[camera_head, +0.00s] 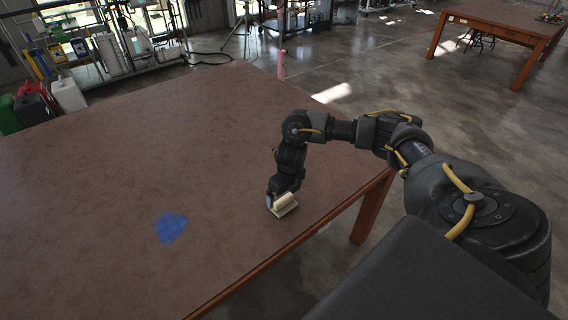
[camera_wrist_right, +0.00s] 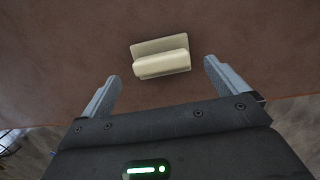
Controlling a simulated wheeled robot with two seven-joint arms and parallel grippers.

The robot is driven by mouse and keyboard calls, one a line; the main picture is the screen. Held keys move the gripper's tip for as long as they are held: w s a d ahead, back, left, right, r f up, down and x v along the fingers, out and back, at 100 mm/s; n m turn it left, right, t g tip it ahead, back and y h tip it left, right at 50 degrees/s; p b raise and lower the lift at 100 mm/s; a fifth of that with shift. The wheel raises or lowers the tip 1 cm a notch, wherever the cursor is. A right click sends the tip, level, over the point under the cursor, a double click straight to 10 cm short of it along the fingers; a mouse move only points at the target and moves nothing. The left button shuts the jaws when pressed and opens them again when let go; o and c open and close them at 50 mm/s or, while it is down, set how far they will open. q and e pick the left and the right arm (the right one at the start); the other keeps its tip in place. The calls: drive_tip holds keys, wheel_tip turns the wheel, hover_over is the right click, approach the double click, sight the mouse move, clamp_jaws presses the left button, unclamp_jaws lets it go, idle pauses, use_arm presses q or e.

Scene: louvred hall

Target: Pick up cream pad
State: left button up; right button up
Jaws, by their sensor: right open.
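The cream pad (camera_head: 285,209) lies on the brown table near its right edge, with a raised bar along its top. In the right wrist view the cream pad (camera_wrist_right: 161,57) lies ahead of the fingertips, roughly centred between them. My right gripper (camera_wrist_right: 161,75) is open and empty, its two grey fingers apart on either side of the space before the pad. In the head view my right gripper (camera_head: 278,190) is just above and behind the pad, and its fingers are partly hidden. My left gripper is not in view.
The brown table (camera_head: 130,130) is mostly bare. A blue patch (camera_head: 171,228) lies on it left of the pad. The table's edge is close on the pad's right. Another table (camera_head: 500,22) and cluttered shelving stand farther off.

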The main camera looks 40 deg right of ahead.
sight(284, 198)
drive_tip(key=f, duration=0.4)
drive_tip(key=shift+w+d+f, duration=0.1)
drive_tip(key=shift+w, duration=0.25)
drive_tip(key=shift+c, duration=0.5)
drive_tip(key=c, duration=1)
